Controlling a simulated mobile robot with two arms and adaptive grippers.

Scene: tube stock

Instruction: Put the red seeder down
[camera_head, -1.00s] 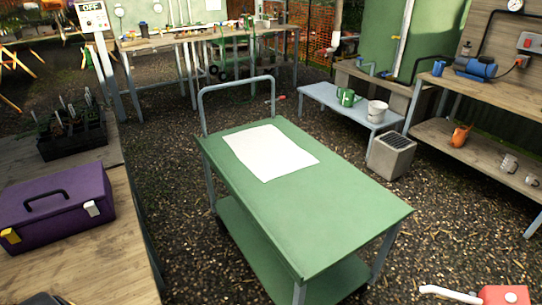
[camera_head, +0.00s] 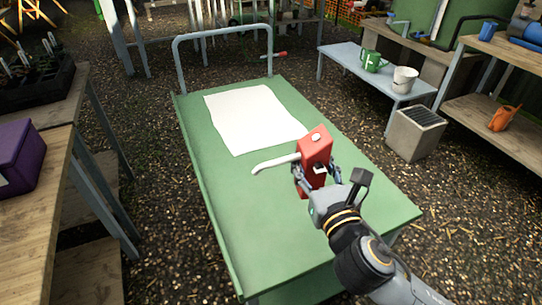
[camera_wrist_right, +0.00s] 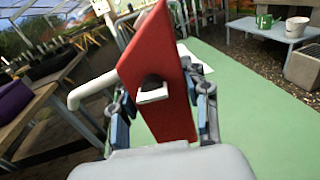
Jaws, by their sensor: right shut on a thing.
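The red seeder (camera_head: 316,147) is a red block-shaped body with a white bent spout pointing left. My right gripper (camera_head: 318,178) is shut on it and holds it upright over the green cart top (camera_head: 255,225). In the right wrist view the red seeder (camera_wrist_right: 160,75) stands between the two fingers of the right gripper (camera_wrist_right: 162,115), tilted in the picture. Whether its base touches the cart top cannot be told. A white sheet (camera_head: 250,118) lies on the cart beyond the seeder. My left gripper is not in view.
The cart's grey handle (camera_head: 222,32) rises at its far end. A wooden bench with a purple toolbox (camera_head: 18,160) stands at the left. At the right are a low bench with a green watering can (camera_head: 372,61) and white bucket (camera_head: 404,79), and a grey box (camera_head: 415,133).

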